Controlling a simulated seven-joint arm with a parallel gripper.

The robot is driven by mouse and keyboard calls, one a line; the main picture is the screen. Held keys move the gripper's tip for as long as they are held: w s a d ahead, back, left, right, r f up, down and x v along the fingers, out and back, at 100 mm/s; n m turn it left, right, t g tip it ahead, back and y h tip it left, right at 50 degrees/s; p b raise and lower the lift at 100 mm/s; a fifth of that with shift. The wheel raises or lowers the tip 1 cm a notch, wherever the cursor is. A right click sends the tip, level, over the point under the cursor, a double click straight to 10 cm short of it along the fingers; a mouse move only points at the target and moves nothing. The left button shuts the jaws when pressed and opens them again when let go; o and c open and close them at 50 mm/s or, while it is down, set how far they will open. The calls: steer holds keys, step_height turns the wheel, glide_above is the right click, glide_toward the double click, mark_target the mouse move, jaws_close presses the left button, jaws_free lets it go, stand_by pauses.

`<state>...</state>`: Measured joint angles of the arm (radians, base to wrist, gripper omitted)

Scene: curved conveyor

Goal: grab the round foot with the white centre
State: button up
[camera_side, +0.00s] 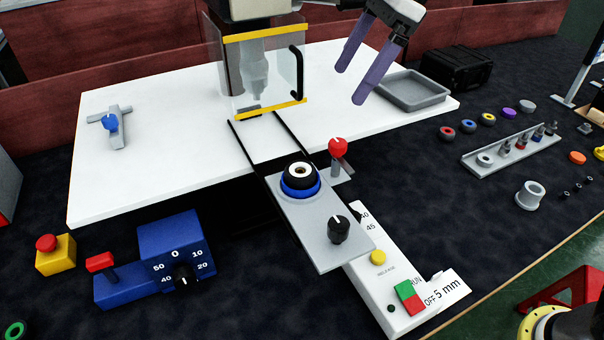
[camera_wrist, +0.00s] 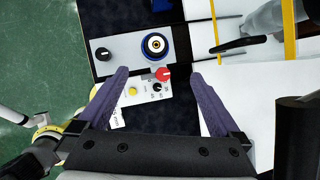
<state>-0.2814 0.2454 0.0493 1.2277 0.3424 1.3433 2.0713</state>
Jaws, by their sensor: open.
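The round foot with the white centre (camera_side: 300,171) is a black disc with a pale ring and a dark hole in the middle. It sits in a blue round holder (camera_side: 300,193) on a grey sliding plate. In the wrist view the foot (camera_wrist: 156,43) lies beyond my fingertips, near the top middle. My gripper (camera_side: 350,87) has two purple fingers, apart and empty, high above the white table and up and right of the foot in the side view. The gripper also shows in the wrist view (camera_wrist: 160,73).
A red-knobbed lever (camera_side: 338,148) stands beside the foot, and a black knob (camera_side: 339,229) is on the same plate. A clear guard with yellow edges (camera_side: 262,107) stands behind. A grey tray (camera_side: 412,90) and several coloured discs lie to the right.

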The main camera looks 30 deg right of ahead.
steer(key=g, duration=0.1)
glide_toward(297, 172)
steer(key=shift+a+x, duration=0.25)
steer(key=shift+x, duration=0.95)
steer(key=shift+d+x, duration=0.1)
steer(key=shift+x, duration=1.3)
steer(key=shift+d+x, duration=0.15)
steer(key=shift+x, duration=1.2)
steer(key=shift+f, duration=0.1)
jaws_close()
